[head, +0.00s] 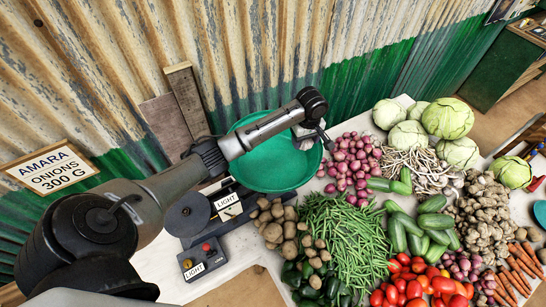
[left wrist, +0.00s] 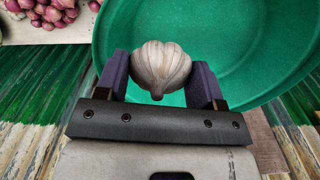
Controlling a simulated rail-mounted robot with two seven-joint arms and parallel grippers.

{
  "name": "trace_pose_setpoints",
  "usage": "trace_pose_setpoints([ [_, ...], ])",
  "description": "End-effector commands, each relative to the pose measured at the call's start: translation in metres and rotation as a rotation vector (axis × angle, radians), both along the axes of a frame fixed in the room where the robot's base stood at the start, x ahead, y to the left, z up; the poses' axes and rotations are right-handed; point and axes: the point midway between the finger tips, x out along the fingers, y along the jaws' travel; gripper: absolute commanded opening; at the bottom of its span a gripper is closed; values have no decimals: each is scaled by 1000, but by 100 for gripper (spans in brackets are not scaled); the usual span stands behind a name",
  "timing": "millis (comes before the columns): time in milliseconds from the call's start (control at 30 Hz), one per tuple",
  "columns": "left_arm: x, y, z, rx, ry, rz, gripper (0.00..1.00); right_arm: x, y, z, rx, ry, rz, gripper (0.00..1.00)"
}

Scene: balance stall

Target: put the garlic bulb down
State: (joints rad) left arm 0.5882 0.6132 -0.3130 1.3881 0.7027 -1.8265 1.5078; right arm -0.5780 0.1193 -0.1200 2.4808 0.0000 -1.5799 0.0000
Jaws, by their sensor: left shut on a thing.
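In the left wrist view, my left gripper (left wrist: 160,82) is shut on the pale garlic bulb (left wrist: 161,62), which sits between its two fingers. The green basin (left wrist: 240,45) is behind and below the bulb in that view. In the head view, my left gripper (head: 316,136) is over the right rim of the green basin (head: 268,175). The bulb cannot be made out clearly there. My right gripper is not in view.
The basin rests on a dark balance with "LIGHT" labels (head: 226,201). Red onions (head: 352,163), green beans (head: 343,235), potatoes (head: 278,225) and other vegetable piles crowd the table to the right. A corrugated wall (head: 200,50) stands behind. A sign (head: 50,170) reads "AMARA ONIONS 300 G".

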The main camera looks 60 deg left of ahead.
Motion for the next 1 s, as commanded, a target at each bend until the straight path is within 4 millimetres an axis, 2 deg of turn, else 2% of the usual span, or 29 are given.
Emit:
trace_pose_setpoints([
  [100, -13, 20, -14, -1, 1, 90, 39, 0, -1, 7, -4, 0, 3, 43],
  [267, -28, 35, -28, 0, 0, 145, 39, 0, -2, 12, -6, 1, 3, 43],
  [400, -53, 45, -43, 4, 3, 154, 39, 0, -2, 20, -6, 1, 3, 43],
  [700, -108, 63, -77, 2, 0, 152, 39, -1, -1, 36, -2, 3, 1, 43],
  [833, -122, 68, -88, 0, -1, 151, 39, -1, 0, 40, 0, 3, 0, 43],
  [1000, -131, 71, -94, -1, -4, 151, 39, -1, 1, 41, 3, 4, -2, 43],
])
